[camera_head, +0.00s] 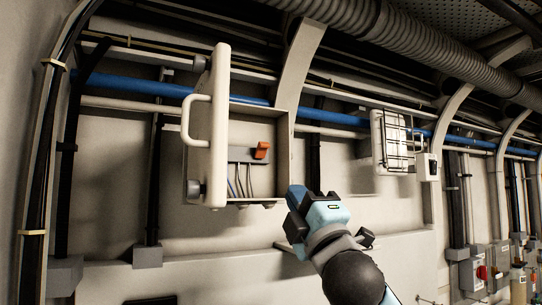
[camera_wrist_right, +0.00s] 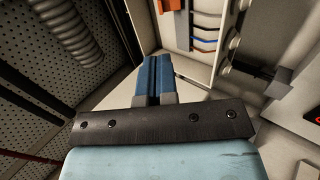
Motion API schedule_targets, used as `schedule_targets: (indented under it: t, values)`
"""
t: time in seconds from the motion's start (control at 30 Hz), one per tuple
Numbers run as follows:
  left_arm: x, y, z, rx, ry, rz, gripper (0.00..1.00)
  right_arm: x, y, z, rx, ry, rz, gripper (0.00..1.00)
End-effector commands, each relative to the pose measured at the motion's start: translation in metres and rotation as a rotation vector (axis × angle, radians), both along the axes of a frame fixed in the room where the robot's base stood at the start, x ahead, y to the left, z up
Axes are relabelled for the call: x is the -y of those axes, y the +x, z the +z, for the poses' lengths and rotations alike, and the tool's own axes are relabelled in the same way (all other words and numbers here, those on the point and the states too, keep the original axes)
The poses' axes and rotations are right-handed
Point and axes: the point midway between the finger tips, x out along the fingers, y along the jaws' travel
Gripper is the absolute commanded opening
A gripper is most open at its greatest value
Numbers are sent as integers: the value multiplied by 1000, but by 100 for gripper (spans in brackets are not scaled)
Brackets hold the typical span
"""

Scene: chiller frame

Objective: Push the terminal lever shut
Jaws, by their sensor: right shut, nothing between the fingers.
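The orange terminal lever (camera_head: 262,150) sits on a grey terminal block (camera_head: 243,155) inside an open wall box (camera_head: 284,160). It stands up at a tilt from the block. Wires hang below the block. In the right wrist view an orange part, apparently the lever (camera_wrist_right: 199,4), is cut by the top edge. My right gripper (camera_head: 296,192) is in front of the box's lower right corner, below and right of the lever in the head view and apart from it. Its blue fingers (camera_wrist_right: 155,76) are together and empty. My left gripper is out of view.
The box's white door (camera_head: 219,125) with a handle (camera_head: 189,120) stands open at the left of the box. A curved beam (camera_head: 297,65) rises just right of it. A caged lamp (camera_head: 390,140) hangs farther right. The wall below the box is clear.

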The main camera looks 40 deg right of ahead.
Motion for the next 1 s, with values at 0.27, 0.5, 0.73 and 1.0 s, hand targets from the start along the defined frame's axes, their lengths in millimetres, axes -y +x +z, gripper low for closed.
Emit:
schedule_targets:
  t: [0.27, 0.5, 0.73, 1.0]
  values:
    - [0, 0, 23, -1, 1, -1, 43, 2, 8, 11, -3, 3, 1, 0]
    - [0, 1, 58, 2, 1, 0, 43, 6, 20, 22, -5, 3, 1, 0]
    - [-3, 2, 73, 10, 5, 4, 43, 17, 54, 51, 0, 2, -1, 0]
    - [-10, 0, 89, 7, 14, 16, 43, 29, 89, 81, 0, 2, 1, 0]
